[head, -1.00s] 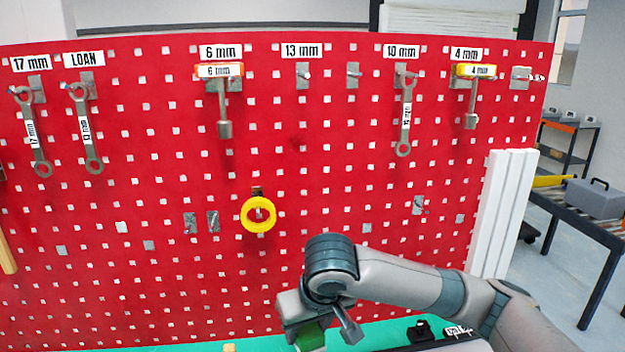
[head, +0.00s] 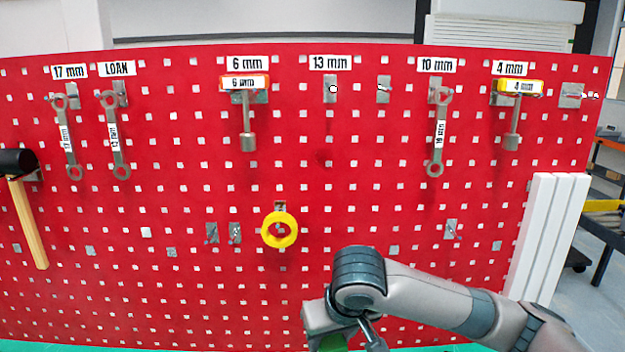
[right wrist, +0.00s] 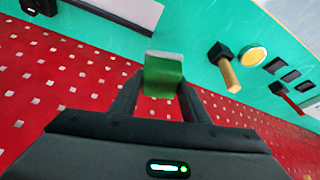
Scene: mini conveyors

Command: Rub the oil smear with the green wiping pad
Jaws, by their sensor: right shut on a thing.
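The green wiping pad (right wrist: 164,78) is between the fingers of my right gripper (right wrist: 158,98), which is shut on it, in the right wrist view. In the head view my right gripper (head: 328,334) is at the bottom, in front of the red pegboard (head: 200,290), with a green edge of the pad (head: 333,344) showing below it. A faint darker patch (head: 323,156) shows on the board below the 13 mm label; I cannot tell if it is the oil smear. The pad appears well below that patch. My left gripper is not in view.
Wrenches and T-handled tools hang along the board's top. A yellow ring (head: 280,230) hangs mid-board, a hammer (head: 28,205) at left. White bars (head: 545,235) stand at right. The green bench (right wrist: 195,30) holds a wooden-handled tool (right wrist: 229,72) and a yellow disc (right wrist: 253,55).

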